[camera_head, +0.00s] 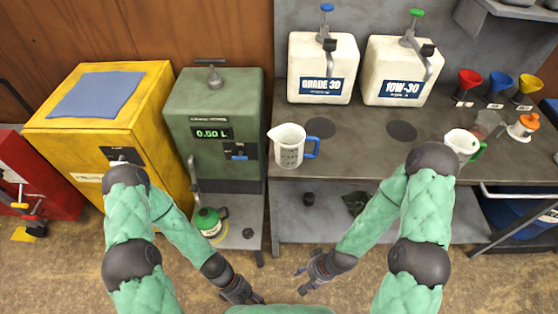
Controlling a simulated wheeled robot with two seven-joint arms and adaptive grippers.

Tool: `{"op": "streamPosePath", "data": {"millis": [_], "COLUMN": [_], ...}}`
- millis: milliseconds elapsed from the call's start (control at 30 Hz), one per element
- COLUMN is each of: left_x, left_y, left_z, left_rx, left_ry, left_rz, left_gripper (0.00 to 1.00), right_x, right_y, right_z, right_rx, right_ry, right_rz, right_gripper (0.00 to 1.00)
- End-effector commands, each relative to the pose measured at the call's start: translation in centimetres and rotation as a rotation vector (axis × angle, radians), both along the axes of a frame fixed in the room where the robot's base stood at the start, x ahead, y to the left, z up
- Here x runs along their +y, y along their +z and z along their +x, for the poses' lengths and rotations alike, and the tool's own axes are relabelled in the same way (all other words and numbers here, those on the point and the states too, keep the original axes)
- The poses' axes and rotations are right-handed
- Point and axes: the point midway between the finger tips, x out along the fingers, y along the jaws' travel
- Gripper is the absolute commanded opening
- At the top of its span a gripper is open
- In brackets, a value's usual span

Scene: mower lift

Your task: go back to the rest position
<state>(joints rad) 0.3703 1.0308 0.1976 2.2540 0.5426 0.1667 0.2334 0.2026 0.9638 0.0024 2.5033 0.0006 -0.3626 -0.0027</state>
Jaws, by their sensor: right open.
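My two green-sleeved arms reach down and inward in front of my body at the bottom of the view. My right gripper (303,280) is open and empty, low over the floor in front of the bench. My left gripper (252,297) is low at the bottom centre, close to my body. It is small and dark, and whether its fingers are open is unclear. Both grippers are apart from each other and touch nothing that I can see.
A grey bench (350,155) bears a blue-handled jug (289,148), a green-handled jug (461,142), and two white canisters (322,66). A green dispenser (214,110) and a yellow cabinet (105,118) stand left. A green-capped bottle (209,222) sits low. The brown floor (290,262) ahead is clear.

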Motion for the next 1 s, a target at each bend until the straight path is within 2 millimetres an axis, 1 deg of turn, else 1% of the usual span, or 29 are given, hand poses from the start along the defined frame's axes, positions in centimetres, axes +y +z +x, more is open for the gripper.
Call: {"op": "streamPosePath", "data": {"millis": [33,100,200,300,400,500,633,1000], "left_x": [1.2,2.6,3.6,3.9,3.7,2.8,2.2,2.1], "left_y": [-0.2,-0.5,-0.3,0.4,1.2,1.9,2.5,2.5], "left_z": [0.7,2.1,4.3,6.5,8.2,9.0,9.6,9.7], "left_rx": [-0.117,-0.278,-0.483,-0.655,-0.787,-0.809,-0.829,-0.828], "left_ry": [-0.108,-0.250,-0.419,-0.548,-0.641,-0.677,-0.702,-0.703], "left_rz": [0.020,0.041,0.055,0.061,0.062,0.060,0.059,0.059], "left_gripper": [0.52,0.52,0.52,0.52,0.52,0.52,0.52,0.52], "right_x": [0.0,0.0,0.0,0.0,0.0,0.0,0.0,0.0], "right_y": [0.0,0.0,0.0,0.0,0.0,0.0,0.0,0.0], "right_z": [0.0,0.0,0.0,0.0,0.0,0.0,0.0,0.0], "right_rx": [0.000,0.000,0.000,0.000,0.000,0.000,0.000,0.000], "right_ry": [0.000,0.000,0.000,0.000,0.000,0.000,0.000,0.000], "right_rz": [0.000,0.000,0.000,0.000,0.000,0.000,0.000,0.000], "right_gripper": [0.56,0.56,0.56,0.56,0.56,0.56,0.56,0.56]}}
